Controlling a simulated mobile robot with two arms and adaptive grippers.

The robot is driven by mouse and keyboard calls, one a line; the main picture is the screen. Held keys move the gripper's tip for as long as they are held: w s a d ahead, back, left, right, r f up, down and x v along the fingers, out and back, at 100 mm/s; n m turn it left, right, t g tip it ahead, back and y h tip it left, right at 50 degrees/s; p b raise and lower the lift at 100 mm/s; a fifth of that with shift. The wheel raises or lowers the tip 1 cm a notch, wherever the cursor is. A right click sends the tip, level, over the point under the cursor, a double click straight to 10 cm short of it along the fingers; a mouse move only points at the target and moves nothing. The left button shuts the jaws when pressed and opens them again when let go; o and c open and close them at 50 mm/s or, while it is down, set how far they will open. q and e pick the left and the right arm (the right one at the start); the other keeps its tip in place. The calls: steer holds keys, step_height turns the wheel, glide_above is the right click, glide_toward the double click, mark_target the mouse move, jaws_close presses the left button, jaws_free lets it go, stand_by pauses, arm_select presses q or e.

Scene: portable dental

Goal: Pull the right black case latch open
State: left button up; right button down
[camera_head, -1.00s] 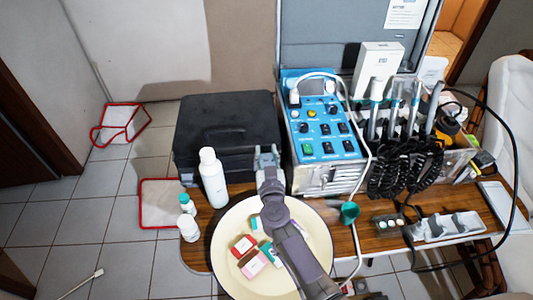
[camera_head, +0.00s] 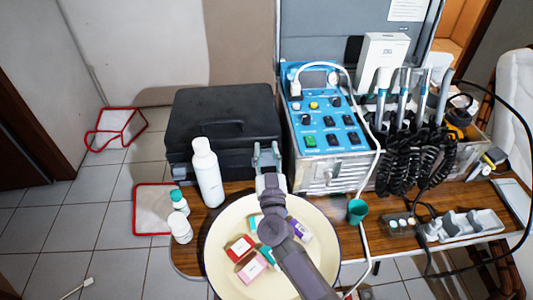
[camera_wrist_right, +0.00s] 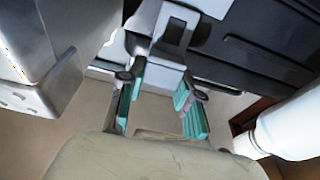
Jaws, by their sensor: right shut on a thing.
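The closed black case (camera_head: 225,118) lies on the wooden table, left of the blue-fronted dental unit. My right gripper (camera_head: 267,152) is at the right end of the case's front side. In the right wrist view, its two teal-padded fingers (camera_wrist_right: 160,94) stand on either side of the light grey right latch (camera_wrist_right: 165,74) on the case front, and it is shut on that latch. In the head view the gripper largely covers the latch, and how far it has swung is hard to tell. My left gripper is not in view.
A white bottle (camera_head: 208,175) stands close left of my right gripper; two small bottles (camera_head: 180,225) are beside it. A cream round tray (camera_head: 225,270) with small boxes lies under my arm. The dental unit (camera_head: 330,135) stands close on the right.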

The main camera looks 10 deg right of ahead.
steer(key=c, duration=0.8)
jaws_free()
steer(key=shift+o, duration=0.2)
steer(key=v, duration=0.7)
steer(key=shift+s+f, duration=0.15)
steer(key=shift+s, duration=0.1)
